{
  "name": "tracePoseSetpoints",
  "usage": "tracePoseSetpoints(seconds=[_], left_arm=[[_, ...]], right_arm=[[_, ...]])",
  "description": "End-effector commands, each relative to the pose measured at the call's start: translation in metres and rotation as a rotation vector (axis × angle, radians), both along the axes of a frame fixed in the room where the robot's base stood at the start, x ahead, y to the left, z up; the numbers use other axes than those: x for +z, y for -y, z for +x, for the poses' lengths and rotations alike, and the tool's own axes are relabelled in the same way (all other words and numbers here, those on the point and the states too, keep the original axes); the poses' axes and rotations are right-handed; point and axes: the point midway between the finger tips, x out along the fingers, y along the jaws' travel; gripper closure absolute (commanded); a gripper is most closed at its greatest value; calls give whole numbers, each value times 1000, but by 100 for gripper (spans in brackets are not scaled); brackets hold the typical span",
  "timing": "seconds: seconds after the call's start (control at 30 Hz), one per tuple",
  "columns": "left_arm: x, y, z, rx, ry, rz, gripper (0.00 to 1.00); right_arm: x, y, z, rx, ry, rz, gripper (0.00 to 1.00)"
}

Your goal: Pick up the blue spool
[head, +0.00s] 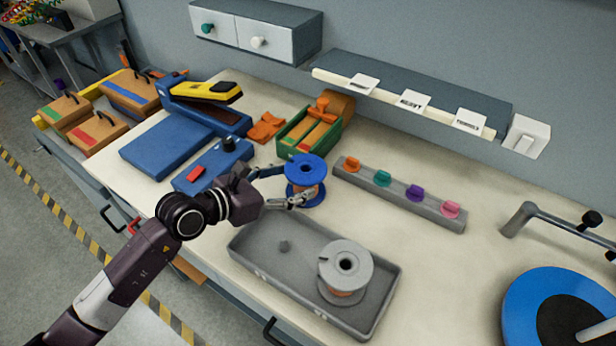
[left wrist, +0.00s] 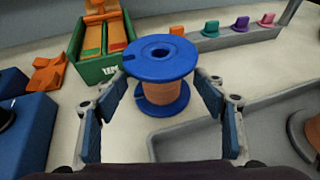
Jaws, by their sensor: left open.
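The blue spool (head: 306,176) has blue flanges and a copper-coloured winding. It stands upright on the bench, behind the grey tray. In the left wrist view the spool (left wrist: 162,90) is centred ahead, between the two spread fingers. My left gripper (head: 292,192) is open, with one finger on each side of the spool. In the left wrist view its fingers (left wrist: 163,105) show a gap to the spool on both sides, though contact is hard to judge. My right gripper is not in view.
The grey tray (head: 262,262) holds a grey spool (head: 345,272). A rack with coloured pegs (head: 400,196) is right of the blue spool. A green bin (head: 310,132) stands behind it. A blue control box (head: 213,165) is to the left. A blue disc (head: 530,300) lies far right.

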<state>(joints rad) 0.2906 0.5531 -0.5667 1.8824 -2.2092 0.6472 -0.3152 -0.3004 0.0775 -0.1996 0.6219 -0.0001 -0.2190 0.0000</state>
Motion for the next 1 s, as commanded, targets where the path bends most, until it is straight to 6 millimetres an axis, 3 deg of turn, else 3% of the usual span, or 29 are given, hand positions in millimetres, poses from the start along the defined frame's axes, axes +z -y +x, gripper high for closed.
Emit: tracePoseSetpoints(seconds=[0.17,0.4,0.7,1.0], left_arm=[[-9,15,12,0,-1,-2,36],[-21,32,27,-1,0,-2,36],[-23,34,29,0,1,-2,37],[-23,34,29,-1,1,-2,70]], right_arm=[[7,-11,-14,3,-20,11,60],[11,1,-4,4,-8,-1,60],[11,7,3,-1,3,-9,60],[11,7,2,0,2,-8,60]])
